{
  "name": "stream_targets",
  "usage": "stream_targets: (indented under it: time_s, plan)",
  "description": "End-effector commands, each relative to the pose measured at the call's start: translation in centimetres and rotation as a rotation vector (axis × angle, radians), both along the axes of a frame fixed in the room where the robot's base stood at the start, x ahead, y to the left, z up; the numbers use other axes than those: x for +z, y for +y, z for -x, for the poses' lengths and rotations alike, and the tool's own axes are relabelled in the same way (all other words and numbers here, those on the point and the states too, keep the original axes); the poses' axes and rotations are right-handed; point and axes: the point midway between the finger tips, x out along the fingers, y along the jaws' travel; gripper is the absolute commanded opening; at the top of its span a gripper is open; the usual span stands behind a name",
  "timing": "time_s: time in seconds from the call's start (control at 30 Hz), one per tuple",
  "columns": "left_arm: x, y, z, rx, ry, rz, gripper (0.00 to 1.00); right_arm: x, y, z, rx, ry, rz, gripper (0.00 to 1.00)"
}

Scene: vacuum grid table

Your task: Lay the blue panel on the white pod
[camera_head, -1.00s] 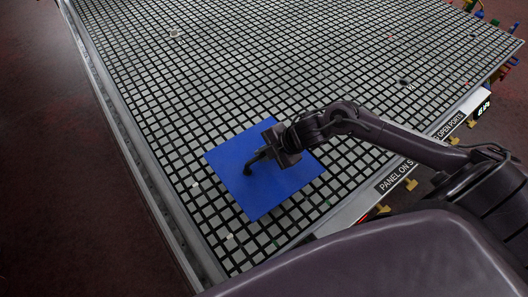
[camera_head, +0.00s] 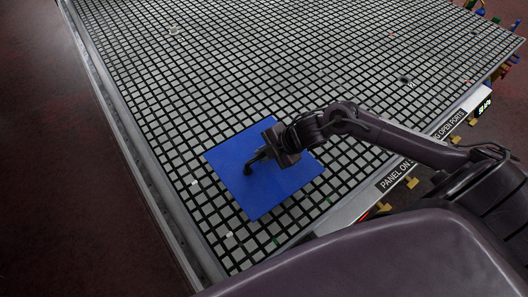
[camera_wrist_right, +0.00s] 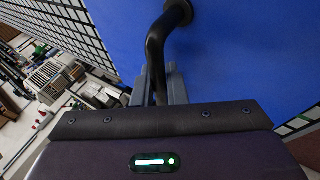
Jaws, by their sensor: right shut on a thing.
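The blue panel (camera_head: 243,193) is a flat square over the near left part of the grid table, and it fills much of the right wrist view (camera_wrist_right: 245,60). A black bent handle (camera_head: 257,158) stands up from its face. My right gripper (camera_head: 268,153) is shut on this handle, with its grey fingers around the bar in the right wrist view (camera_wrist_right: 160,84). I cannot tell whether the panel touches the table or hangs just above it. I cannot make out the white pod for certain; the panel hides the grid below it. My left gripper is not in view.
The grid table (camera_head: 300,60) has wide clear room beyond the panel. A small pale piece (camera_head: 173,31) lies far off near the left edge. A dark spot (camera_head: 404,79) shows at the right. A labelled front rail (camera_head: 396,176) runs under my right arm.

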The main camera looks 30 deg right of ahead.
Motion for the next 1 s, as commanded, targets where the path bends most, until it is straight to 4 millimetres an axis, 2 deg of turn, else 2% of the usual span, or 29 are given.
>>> stream_targets:
  time_s: [0.07,0.1,0.27,0.63,1.0]
  plan:
    - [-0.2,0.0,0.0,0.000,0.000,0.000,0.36,-0.1,0.0,-0.1,0.000,-0.004,-0.002,0.00]
    - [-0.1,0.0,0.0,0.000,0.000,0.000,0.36,0.0,0.0,-0.1,0.000,-0.004,-0.002,0.16]
    - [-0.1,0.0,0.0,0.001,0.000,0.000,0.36,0.0,0.0,-0.1,0.000,-0.003,-0.002,0.37]
    - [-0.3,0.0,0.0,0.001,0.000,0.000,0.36,0.1,-0.4,0.5,0.001,0.005,0.004,0.38]
    - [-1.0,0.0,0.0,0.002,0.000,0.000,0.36,4.5,-2.7,2.8,-0.002,-0.001,0.006,0.38]
